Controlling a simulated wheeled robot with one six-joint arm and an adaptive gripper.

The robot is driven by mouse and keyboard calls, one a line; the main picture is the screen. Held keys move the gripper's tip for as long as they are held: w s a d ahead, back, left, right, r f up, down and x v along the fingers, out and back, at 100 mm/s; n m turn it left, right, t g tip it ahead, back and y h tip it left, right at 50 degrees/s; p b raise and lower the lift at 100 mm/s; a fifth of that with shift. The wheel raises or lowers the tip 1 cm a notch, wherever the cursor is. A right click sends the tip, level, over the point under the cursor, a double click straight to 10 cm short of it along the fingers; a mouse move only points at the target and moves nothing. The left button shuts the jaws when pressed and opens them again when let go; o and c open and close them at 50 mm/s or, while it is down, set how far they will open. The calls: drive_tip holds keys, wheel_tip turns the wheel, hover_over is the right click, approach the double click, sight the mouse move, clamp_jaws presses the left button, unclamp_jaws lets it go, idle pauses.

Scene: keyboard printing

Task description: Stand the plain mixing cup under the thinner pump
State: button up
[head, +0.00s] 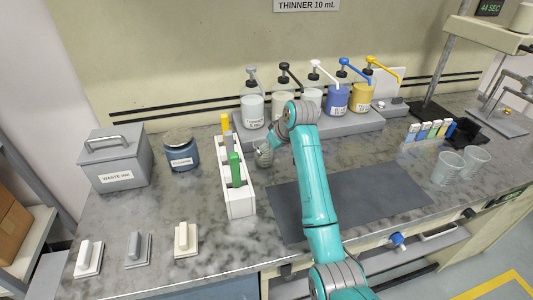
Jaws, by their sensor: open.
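Two clear mixing cups (447,168) (475,159) stand close together at the right of the bench. I cannot tell from here which one is plain. Several pump bottles stand in a row on a grey raised stand at the back. The leftmost, with a grey pump (252,108), is pale; its label is too small to read surely, so I cannot confirm it is the thinner pump. My gripper (264,155) is at the end of my bent arm, in front of the stand's left end and far left of the cups. Its fingers are small and partly hidden; no cup shows in it.
A white rack (238,202) with yellow and green items stands just left of my gripper. A waste ink box (115,160) and a blue jar (181,152) are farther left. A dark mat (385,190) lies bare under my arm. Small colored bottles (428,131) stand behind the cups.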

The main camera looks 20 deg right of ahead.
drive_tip(key=v, duration=0.7)
drive_tip(key=shift+s+r, duration=0.15)
drive_tip(key=shift+r, duration=0.2)
drive_tip(key=shift+s+d, duration=0.1)
